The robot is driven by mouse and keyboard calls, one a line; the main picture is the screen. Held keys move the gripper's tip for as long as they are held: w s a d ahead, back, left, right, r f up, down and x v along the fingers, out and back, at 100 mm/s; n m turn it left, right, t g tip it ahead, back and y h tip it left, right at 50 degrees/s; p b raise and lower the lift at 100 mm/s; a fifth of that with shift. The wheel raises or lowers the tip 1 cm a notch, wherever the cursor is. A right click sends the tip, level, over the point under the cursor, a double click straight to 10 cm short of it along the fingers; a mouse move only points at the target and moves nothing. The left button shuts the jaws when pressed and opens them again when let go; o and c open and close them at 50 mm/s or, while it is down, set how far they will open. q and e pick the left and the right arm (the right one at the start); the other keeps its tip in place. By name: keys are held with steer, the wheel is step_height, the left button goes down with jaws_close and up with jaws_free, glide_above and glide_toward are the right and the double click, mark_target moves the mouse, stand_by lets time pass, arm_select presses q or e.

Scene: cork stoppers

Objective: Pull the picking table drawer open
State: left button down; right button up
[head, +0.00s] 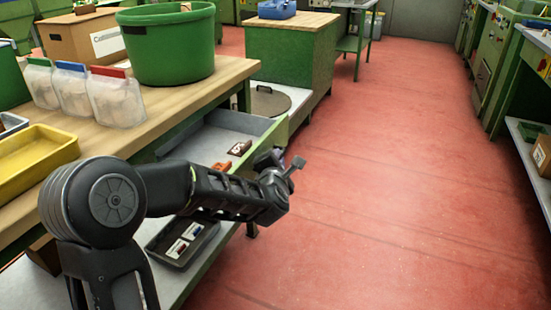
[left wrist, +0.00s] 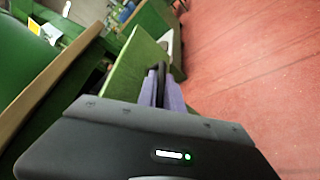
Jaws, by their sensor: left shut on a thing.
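The picking table drawer (head: 203,142) stands pulled out from under the wooden tabletop in the head view, with its light grey inside showing. Its green front panel (left wrist: 136,65) fills the middle of the left wrist view. A dark bar handle (left wrist: 161,70) stands on the outer face of that panel. My left gripper (head: 277,163) is at the drawer's front, on the aisle side. In the left wrist view its purple fingers (left wrist: 163,90) are shut on the handle. My gripper and forearm hide part of the drawer front in the head view. My right gripper is not in view.
A brown item (head: 239,147) and an orange item (head: 221,166) lie in the drawer. A green tub (head: 168,45), clear bags and a yellow tray (head: 35,160) stand on the tabletop. A dark tray (head: 182,243) sits on the lower shelf. The red floor (head: 390,200) to the right is clear.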

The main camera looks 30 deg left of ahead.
arm_select(q)
steer(key=c, duration=1.8)
jaws_free()
steer(key=shift+o, duration=0.2)
steer(key=p+v, duration=0.1)
steer(key=v, duration=0.6)
steer(key=shift+s, duration=0.35)
steer(key=shift+d, duration=0.1)
